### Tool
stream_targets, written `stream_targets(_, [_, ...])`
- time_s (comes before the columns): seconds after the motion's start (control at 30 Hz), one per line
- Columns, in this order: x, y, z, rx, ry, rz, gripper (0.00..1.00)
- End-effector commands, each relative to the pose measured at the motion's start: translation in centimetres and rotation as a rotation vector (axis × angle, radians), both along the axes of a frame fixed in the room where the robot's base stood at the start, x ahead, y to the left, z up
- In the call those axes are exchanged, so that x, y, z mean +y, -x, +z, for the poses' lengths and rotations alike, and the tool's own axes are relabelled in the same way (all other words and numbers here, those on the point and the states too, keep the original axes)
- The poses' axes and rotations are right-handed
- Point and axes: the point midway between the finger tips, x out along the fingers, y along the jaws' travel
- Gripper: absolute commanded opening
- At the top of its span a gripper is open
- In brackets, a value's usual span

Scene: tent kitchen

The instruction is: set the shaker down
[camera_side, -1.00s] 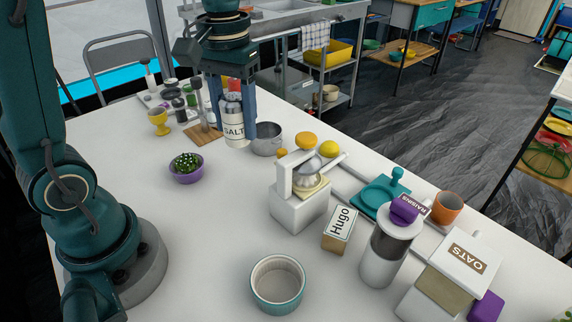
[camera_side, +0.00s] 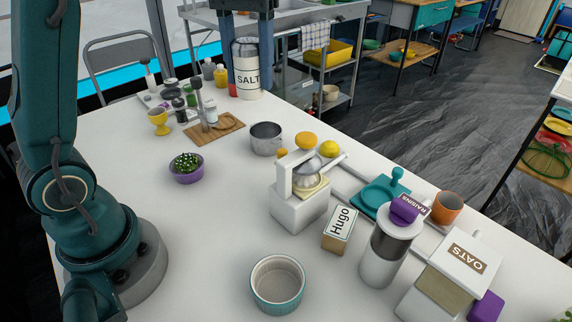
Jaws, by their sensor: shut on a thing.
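The shaker (camera_side: 246,79) is a white and silver cylinder with a SALT label, in the upper part of the side view. It looks upright and hangs in the air in front of the metal trolley. My gripper (camera_side: 248,62) is shut on it, with one dark blue finger on each side. The gripper's upper part is cut off by the top of the picture. The shaker appears well above the table (camera_side: 110,195), though its exact height cannot be told.
A wooden board (camera_side: 226,127) with upright items lies below the shaker, beside a metal pot (camera_side: 266,138). Bottles and a yellow egg cup (camera_side: 158,122) crowd the back left. A purple bowl (camera_side: 186,168) stands nearer. The table's front left is mostly clear around the teal ramekin (camera_side: 277,284).

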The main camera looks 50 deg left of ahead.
Motion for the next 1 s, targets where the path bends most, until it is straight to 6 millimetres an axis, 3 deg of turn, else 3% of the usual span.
stream_targets(0.37, [-6.1,1.7,-2.6,0.002,0.000,-0.192,0.00])
stream_targets(0.73, [-13.5,5.4,-6.4,0.005,-0.001,-0.494,0.00])
stream_targets(1.0, [-17.8,3.3,-9.5,0.002,-0.001,-0.757,0.00])
